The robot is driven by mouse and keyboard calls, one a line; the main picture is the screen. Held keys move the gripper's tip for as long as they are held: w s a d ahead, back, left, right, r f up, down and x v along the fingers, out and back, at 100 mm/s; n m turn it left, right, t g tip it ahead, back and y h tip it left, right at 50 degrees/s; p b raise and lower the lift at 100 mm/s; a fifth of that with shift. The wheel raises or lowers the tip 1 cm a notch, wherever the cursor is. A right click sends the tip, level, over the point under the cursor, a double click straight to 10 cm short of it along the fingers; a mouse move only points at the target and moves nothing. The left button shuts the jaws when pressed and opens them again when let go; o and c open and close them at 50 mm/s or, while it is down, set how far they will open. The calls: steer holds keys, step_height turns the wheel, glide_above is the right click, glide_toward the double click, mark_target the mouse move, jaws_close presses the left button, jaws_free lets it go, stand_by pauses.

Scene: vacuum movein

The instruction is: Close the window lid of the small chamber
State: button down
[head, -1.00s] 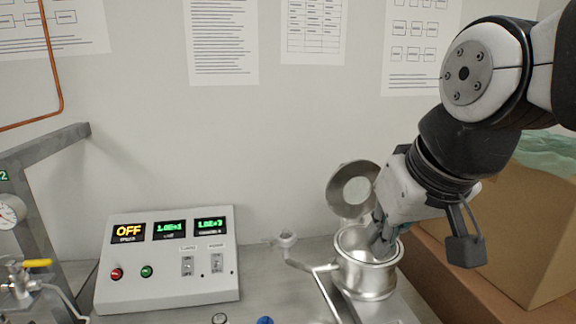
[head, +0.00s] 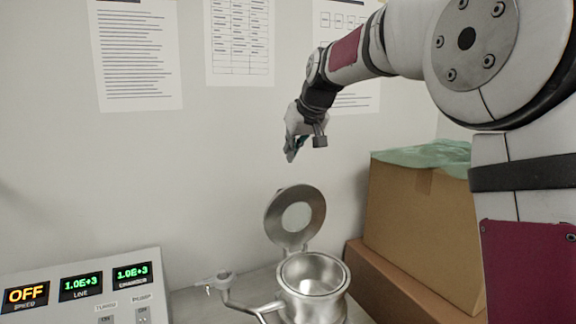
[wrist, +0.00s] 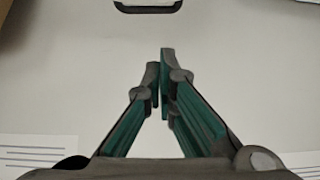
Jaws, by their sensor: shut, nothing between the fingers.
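The small chamber (head: 318,290) is a shiny metal pot on the bench at the lower middle of the head view. Its mouth is uncovered and its inside looks empty. The window lid (head: 275,218) is a round metal disc with a round window, standing tilted up on its hinge behind the chamber mouth. My gripper (head: 290,156) is above the lid, apart from it, near the back wall. In the wrist view my gripper (wrist: 162,62) has its green-sided fingers together, with nothing between them. The lid and chamber cannot be made out in the wrist view.
A control box (head: 88,290) with lit displays stands at the lower left. A thin metal pipe (head: 240,304) joins the chamber at its left. Cardboard boxes (head: 415,215) with green plastic on top stand at the right. The space between my gripper and the lid is clear.

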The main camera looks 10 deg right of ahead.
step_height(320, 180, down, 7)
steer(key=w+p, duration=0.1)
steer(key=p, duration=0.2)
steer(key=shift+w+a+f, duration=0.15)
steer(key=shift+w+a, duration=0.05)
steer(key=shift+w, duration=0.2)
stand_by(0.5)
